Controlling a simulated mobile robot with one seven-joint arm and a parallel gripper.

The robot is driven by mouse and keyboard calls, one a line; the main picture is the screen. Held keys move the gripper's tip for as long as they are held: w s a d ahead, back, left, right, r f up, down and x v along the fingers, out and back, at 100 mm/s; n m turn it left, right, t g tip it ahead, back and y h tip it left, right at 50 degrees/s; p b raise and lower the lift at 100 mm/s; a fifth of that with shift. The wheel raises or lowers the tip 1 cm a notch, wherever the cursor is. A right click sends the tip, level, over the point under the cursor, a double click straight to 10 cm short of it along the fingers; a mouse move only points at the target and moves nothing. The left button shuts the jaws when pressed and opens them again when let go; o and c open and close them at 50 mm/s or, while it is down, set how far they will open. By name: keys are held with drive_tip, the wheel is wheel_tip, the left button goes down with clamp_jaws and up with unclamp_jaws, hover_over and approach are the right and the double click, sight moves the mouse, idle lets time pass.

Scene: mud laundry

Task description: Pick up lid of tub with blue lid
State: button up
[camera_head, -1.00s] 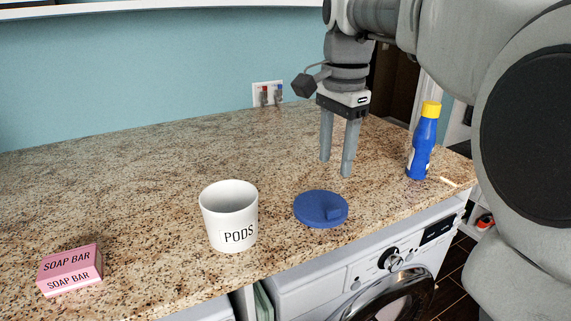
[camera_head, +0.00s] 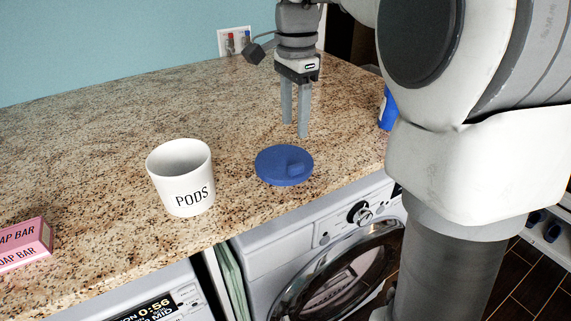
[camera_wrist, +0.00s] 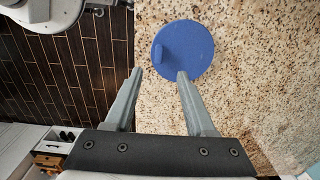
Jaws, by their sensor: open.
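The round blue lid (camera_head: 284,165), with a small raised handle, lies flat on the granite counter. It also shows in the wrist view (camera_wrist: 190,52), beyond my fingertips. The white tub marked PODS (camera_head: 182,178) stands upright and uncovered to the left of the lid. My gripper (camera_head: 295,130) points down with its fingers apart and empty, just behind the lid in the head view. In the wrist view my gripper (camera_wrist: 160,75) shows a clear gap between its fingers, with the lid ahead and slightly right.
A pink soap bar box (camera_head: 24,246) lies at the left on the counter (camera_head: 90,165). A blue bottle (camera_head: 388,110) is partly hidden behind my arm at the right. Washing machines (camera_head: 320,250) stand below the counter's front edge. The back of the counter is clear.

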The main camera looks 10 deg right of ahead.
sight(292, 167)
wheel_tip(292, 167, down, 11)
drive_tip(key=shift+s+a+r+b, duration=0.1)
drive_tip(key=shift+a+r+b, duration=0.1)
drive_tip(key=shift+b, duration=0.1)
drive_tip(key=shift+c, duration=0.3)
clamp_jaws()
